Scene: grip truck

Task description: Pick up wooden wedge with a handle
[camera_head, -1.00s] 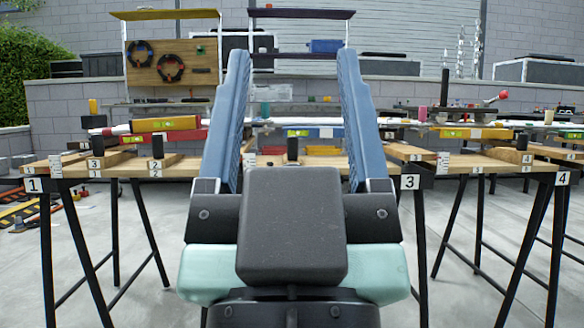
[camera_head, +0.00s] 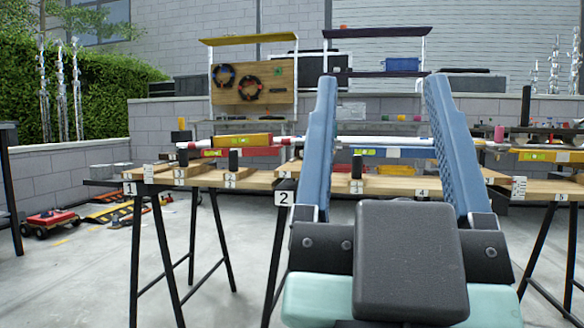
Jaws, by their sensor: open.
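Several light wooden wedges with upright black handles lie on the wooden trestle tops. One wedge (camera_head: 190,174) is at the left, with a second wedge (camera_head: 238,175) to its right. A black handle (camera_head: 357,166) rises from the boards between my fingers in the picture; its wedge is hard to make out. My gripper (camera_head: 382,82) is in front at centre right, with two long blue fingers spread wide. It is open and empty, and still well short of the trestles. Its dark body hides part of the area behind it.
Numbered trestles, such as 1 (camera_head: 130,188) and 2 (camera_head: 284,198), carry the boards on thin black legs. A yellow level (camera_head: 243,141) lies behind the wedges. A red cart (camera_head: 50,220) is on the floor at left. Open concrete floor lies before the trestles.

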